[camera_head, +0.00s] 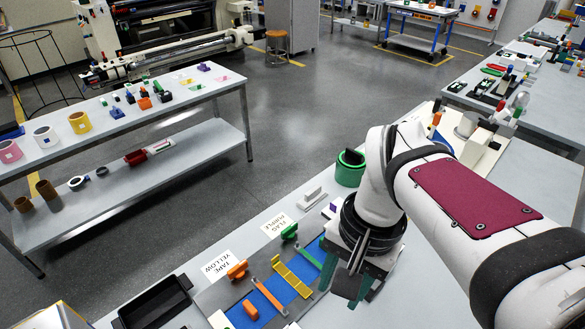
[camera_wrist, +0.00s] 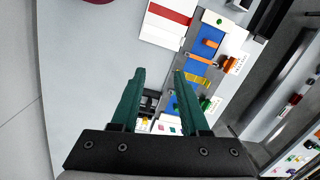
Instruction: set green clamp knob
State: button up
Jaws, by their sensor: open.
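The green clamp knob (camera_head: 289,231) sits at the far edge of a grey fixture (camera_head: 215,297) with a blue strip (camera_head: 262,300), beside the FLAG PURPLE card (camera_head: 276,226). It also shows in the wrist view (camera_wrist: 209,104), just right of my right finger. An orange clamp knob (camera_head: 237,270) sits farther left on the same edge. My gripper (camera_head: 345,283) is right of the green knob and over the right part of the fixture. In the wrist view its green fingers (camera_wrist: 159,72) are spread apart with nothing between them. My arm hides the fixture's right end.
A yellow ruler-like strip (camera_head: 292,279) and an orange piece (camera_head: 250,310) lie on the fixture. A black tray (camera_head: 152,304) is at the left. A green roll (camera_head: 349,170) and a white block (camera_head: 312,197) stand behind. A red-striped white box (camera_wrist: 167,22) shows in the wrist view.

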jog(key=w+a+m, duration=0.1)
jog(key=w+a, duration=0.2)
jog(key=w, duration=1.4)
jog(key=m+h, duration=0.1)
jog(key=m, duration=0.1)
send_near(289, 227)
jog(key=f, duration=0.9)
jog(key=shift+s+a+f, duration=0.1)
jog(key=shift+s+a, duration=0.05)
jog(key=shift+s, duration=0.05)
grip_shut()
